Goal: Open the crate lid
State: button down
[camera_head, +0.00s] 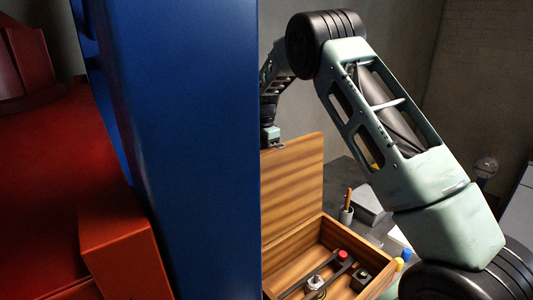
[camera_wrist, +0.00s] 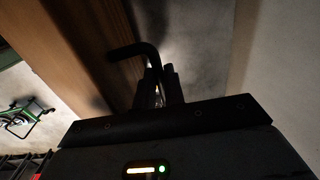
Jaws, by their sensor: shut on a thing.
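The wooden crate (camera_head: 357,272) is at the lower middle of the head view. Its lid (camera_head: 295,180) stands raised, roughly upright, at the back, so the inside shows. In the wrist view a brown wooden face, likely the lid (camera_wrist: 85,45), runs along the left. A black bent handle (camera_wrist: 133,50) stands out beside it. My gripper (camera_wrist: 160,80) is shut on this handle. In the head view my gripper is hidden or too small to tell, behind the blue panel's edge and near the lid's top.
Inside the crate are dark bars, a red-capped part (camera_head: 343,254) and a small metal part (camera_head: 316,282). A cup with a brown stick (camera_head: 347,207) and a grey box (camera_head: 371,206) stand behind the crate. A large blue panel (camera_head: 195,150) blocks the head view's middle.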

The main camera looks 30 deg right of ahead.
jog(key=shift+w+a+f, duration=0.2)
jog(key=shift+w+a, duration=0.05)
jog(key=shift+w, duration=0.1)
jog(key=c, duration=1.8)
grip_release()
jog(key=o, duration=0.3)
jog(key=shift+w+f, duration=0.25)
jog(key=shift+w, duration=0.15)
jog(key=shift+r, duration=0.15)
jog(key=shift+d+r, duration=0.2)
jog(key=r+b, duration=0.1)
jog(key=r, duration=0.4)
jog(key=s+r+b, duration=0.1)
jog(key=r+b, duration=0.1)
jog(key=r, duration=0.4)
jog(key=r+b, duration=0.2)
jog(key=r, duration=0.4)
jog(key=shift+s, duration=0.15)
